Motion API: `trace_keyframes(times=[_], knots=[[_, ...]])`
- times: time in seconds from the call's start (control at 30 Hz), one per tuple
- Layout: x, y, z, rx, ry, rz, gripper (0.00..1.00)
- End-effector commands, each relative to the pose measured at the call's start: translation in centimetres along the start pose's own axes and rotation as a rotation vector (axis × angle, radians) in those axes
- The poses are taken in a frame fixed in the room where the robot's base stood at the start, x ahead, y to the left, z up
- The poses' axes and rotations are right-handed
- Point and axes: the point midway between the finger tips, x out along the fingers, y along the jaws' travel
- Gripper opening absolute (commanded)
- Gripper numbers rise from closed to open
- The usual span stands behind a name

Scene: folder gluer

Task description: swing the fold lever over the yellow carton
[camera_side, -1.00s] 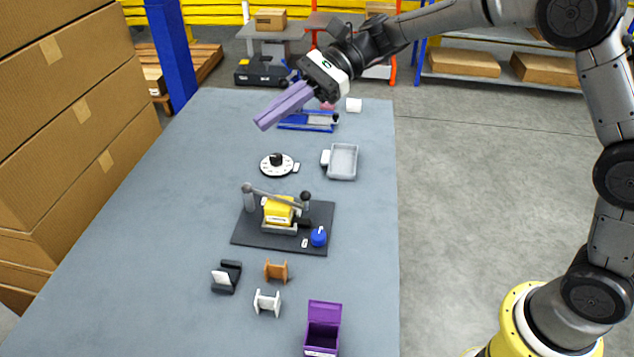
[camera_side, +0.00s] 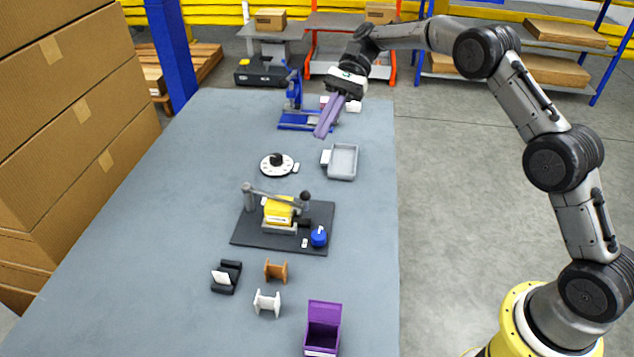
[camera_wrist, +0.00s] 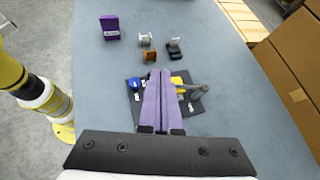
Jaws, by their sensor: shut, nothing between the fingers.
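The yellow carton (camera_side: 279,211) sits in a grey holder on a dark base plate (camera_side: 262,238) in the middle of the table. The fold lever (camera_side: 276,198) is a grey bar running from a grey post at the left to a black knob at the right, crossing above the carton's back edge in the side view. My gripper (camera_side: 320,135) has purple fingers, is shut and empty, and hangs above the far part of the table, well apart from the lever. In the wrist view the fingers (camera_wrist: 161,75) point towards the fixture and hide part of it; the yellow carton (camera_wrist: 181,88) shows just right of them.
A blue knob (camera_side: 319,237) sits on the plate's right corner. A round white dial (camera_side: 278,165), a grey tray (camera_side: 343,161) and a blue press (camera_side: 294,110) stand behind. Orange (camera_side: 276,270) and white spools (camera_side: 267,303), a black stand (camera_side: 226,277) and a purple box (camera_side: 323,330) stand in front.

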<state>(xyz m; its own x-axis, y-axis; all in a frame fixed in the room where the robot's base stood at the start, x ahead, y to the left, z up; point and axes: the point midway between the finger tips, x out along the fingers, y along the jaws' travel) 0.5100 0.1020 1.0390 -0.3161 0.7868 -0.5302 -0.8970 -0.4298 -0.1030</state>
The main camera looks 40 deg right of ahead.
Motion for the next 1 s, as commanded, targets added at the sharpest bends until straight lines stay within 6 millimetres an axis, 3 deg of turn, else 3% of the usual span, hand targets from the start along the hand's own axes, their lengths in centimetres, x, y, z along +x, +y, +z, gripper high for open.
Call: trace_keyframes(times=[0.3, 0.5, 0.77, 1.0], knots=[[-1.8, 1.0, -7.3, 0.064, 0.024, 0.010, 0.00], [-1.9, 1.9, -10.4, 0.110, 0.003, -0.004, 0.00], [-1.9, 2.4, -11.4, 0.131, -0.006, -0.013, 0.00], [-0.3, 2.3, -11.4, 0.131, -0.007, -0.012, 0.00]])
